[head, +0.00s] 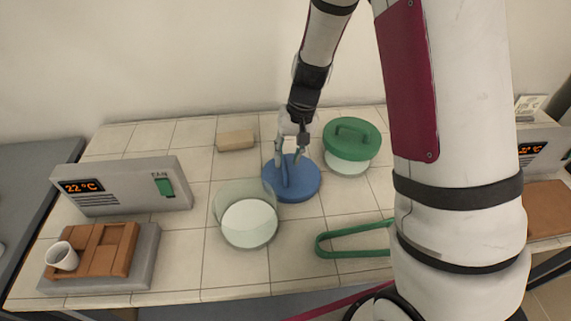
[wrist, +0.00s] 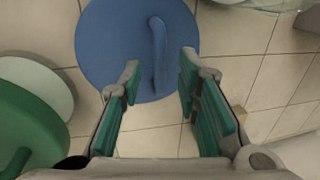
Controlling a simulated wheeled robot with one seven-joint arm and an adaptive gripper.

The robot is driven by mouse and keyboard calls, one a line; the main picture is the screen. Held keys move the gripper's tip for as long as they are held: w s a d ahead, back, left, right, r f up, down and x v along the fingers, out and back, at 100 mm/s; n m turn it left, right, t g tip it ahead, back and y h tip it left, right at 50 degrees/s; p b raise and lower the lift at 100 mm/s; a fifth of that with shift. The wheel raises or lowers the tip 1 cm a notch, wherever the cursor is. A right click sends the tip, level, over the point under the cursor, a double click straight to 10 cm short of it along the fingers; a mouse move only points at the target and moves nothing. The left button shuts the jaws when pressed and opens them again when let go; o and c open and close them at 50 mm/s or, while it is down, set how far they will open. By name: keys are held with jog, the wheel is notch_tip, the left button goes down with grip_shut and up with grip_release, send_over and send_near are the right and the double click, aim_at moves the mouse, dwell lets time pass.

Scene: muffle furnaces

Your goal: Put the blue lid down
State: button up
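The blue lid (head: 308,184) appears to lie flat on the tiled table, behind and to the right of an open glass jar (head: 232,236). Its upright bar handle shows in the wrist view, where the lid (wrist: 110,45) fills the top middle. My gripper (head: 290,158) is low over the lid. In the wrist view my gripper (wrist: 160,66) has its two fingers spread, one on each side of the handle, with a visible gap to it on both sides. The gripper holds nothing.
A jar with a green lid (head: 362,147) stands close to the right of the blue lid. Green tongs (head: 345,253) lie in front. A tan block (head: 236,140) lies behind. A furnace (head: 125,190) reading 22°C, with a white cup (head: 62,257) before it, is at left.

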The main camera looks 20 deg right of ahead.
jog(key=s+r, duration=0.3)
jog(key=r, duration=0.5)
jog(key=s+r, duration=0.3)
jog(key=r, duration=0.5)
jog(key=s+d+r+n+t+h, duration=0.1)
jog(key=s+r, duration=0.2)
jog(key=s, duration=0.7)
jog(key=s+d+r+n+t+h, duration=0.1)
jog(key=s+r, duration=0.3)
jog(key=s, duration=0.6)
jog(key=shift+s+r+t, duration=0.2)
jog(key=shift+r+t, duration=0.05)
jog(key=shift+t, duration=0.55)
